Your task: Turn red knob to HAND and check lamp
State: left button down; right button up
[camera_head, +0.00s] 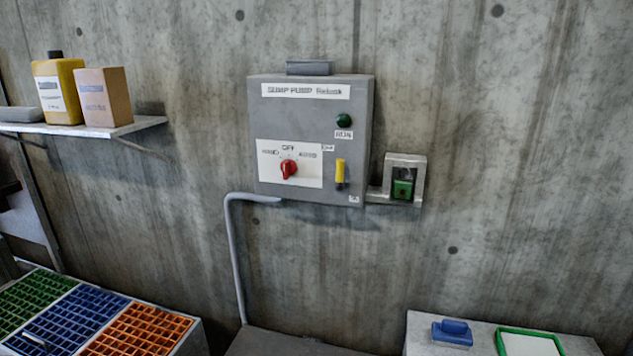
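The red knob (288,168) sits on a white plate (310,178) at the lower left of the grey pump control box (310,135). The plate reads HAND at left, OFF at top and what looks like AUTO at right. The knob appears roughly upright, towards OFF, though its pointer is small. A dark green lamp (344,120) is at the box's upper right, above a small label that seems to read RUN. It looks unlit. Neither of my grippers is in view.
A shelf (90,127) holds a yellow bottle and a carton. Coloured grid bins (75,315) are lower left. A blue item (452,331) lies lower right.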

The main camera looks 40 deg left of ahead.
aim_at(287, 167)
jog(key=u, duration=1.35)
